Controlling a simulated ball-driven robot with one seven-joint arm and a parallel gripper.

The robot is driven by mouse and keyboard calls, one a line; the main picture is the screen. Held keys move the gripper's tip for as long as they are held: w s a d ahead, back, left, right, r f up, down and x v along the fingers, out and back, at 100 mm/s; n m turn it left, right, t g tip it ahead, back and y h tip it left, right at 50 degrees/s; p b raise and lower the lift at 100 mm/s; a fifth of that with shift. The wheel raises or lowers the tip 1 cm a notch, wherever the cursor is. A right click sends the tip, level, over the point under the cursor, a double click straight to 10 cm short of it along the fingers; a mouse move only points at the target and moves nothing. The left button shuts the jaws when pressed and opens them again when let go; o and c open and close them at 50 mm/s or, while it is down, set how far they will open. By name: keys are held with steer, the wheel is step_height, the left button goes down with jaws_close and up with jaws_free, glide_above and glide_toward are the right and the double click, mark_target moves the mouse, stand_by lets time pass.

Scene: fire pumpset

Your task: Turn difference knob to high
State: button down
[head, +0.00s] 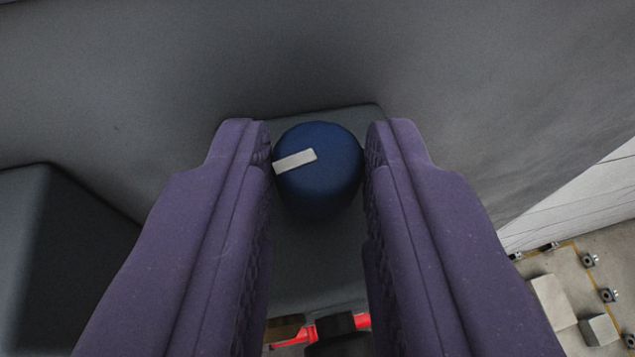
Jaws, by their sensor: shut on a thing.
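The difference knob (325,185) is a round dark blue knob with a white pointer bar (295,160) on its face. The bar points to the left and slightly down in the picture. The knob sits on a dark grey box (320,255). My gripper (318,160) has two purple padded fingers, one on each side of the knob, and is shut on it. The sides of the knob lie against the inner finger pads. I see no scale or high mark around the knob.
A dark grey box-shaped body (60,265) stands at the left. A large grey surface (300,55) fills the back. Red parts (310,333) show below between my fingers. Pale blocks (553,302) and floor show far below at the right.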

steer(key=shift+s+a+f, duration=0.1)
steer(key=shift+a+f, duration=0.05)
steer(key=shift+f, duration=0.05)
stand_by(0.4)
steer(key=c, duration=0.9)
jaws_free()
steer(key=shift+a, duration=0.1)
steer(key=shift+r, duration=0.1)
steer(key=v, duration=0.8)
steer(key=shift+a, duration=0.1)
